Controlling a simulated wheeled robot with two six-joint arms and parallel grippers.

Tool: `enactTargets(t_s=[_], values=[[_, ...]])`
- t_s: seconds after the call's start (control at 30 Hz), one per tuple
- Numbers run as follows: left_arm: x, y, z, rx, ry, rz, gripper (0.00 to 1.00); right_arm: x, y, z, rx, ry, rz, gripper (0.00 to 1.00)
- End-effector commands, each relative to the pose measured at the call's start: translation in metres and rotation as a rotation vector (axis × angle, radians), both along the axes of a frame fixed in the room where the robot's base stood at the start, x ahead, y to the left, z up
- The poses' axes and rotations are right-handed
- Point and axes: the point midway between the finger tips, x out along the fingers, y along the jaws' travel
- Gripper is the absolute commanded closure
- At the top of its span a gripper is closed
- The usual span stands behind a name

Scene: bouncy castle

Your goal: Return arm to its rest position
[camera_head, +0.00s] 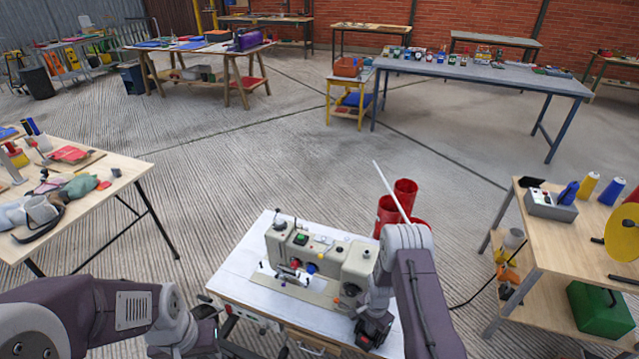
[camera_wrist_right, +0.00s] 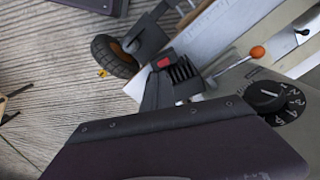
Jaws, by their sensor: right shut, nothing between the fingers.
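My right arm comes in at the lower right of the head view. Its gripper (camera_head: 372,332) points down beside the right end of the beige sewing machine (camera_head: 318,264), low over the white table top (camera_head: 232,273). In the right wrist view the gripper (camera_wrist_right: 165,85) is shut and empty, close to the machine's black dial (camera_wrist_right: 270,97) and orange-knobbed lever (camera_wrist_right: 257,52). I cannot tell whether it touches the machine. My left arm lies across the lower left, its dark gripper (camera_head: 205,330) left of the table's front edge; its fingers are unclear.
Red thread cones (camera_head: 404,196) and a thin white rod (camera_head: 390,190) stand behind the machine. A wooden workbench (camera_head: 575,240) stands to the right and a cluttered table (camera_head: 125,172) to the left. A wheel (camera_wrist_right: 114,57) shows below.

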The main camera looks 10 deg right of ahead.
Motion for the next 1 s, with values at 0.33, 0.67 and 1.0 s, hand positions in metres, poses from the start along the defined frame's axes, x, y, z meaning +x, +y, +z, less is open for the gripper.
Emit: enactTargets(t_s=[0.33, 0.67, 1.0], values=[[0.000, 0.000, 0.028, 0.000, 0.000, 0.000, 0.64, 0.097, 0.026, 0.195, -0.040, -0.293, 0.099, 1.00], [0.000, 0.000, 0.048, 0.000, 0.000, 0.000, 0.64, -0.010, 0.073, 0.365, -0.083, -0.342, 0.540, 1.00], [0.000, 0.000, 0.048, 0.000, 0.000, 0.000, 0.64, -0.128, 0.075, 0.341, -0.036, -0.103, 1.010, 1.00]])
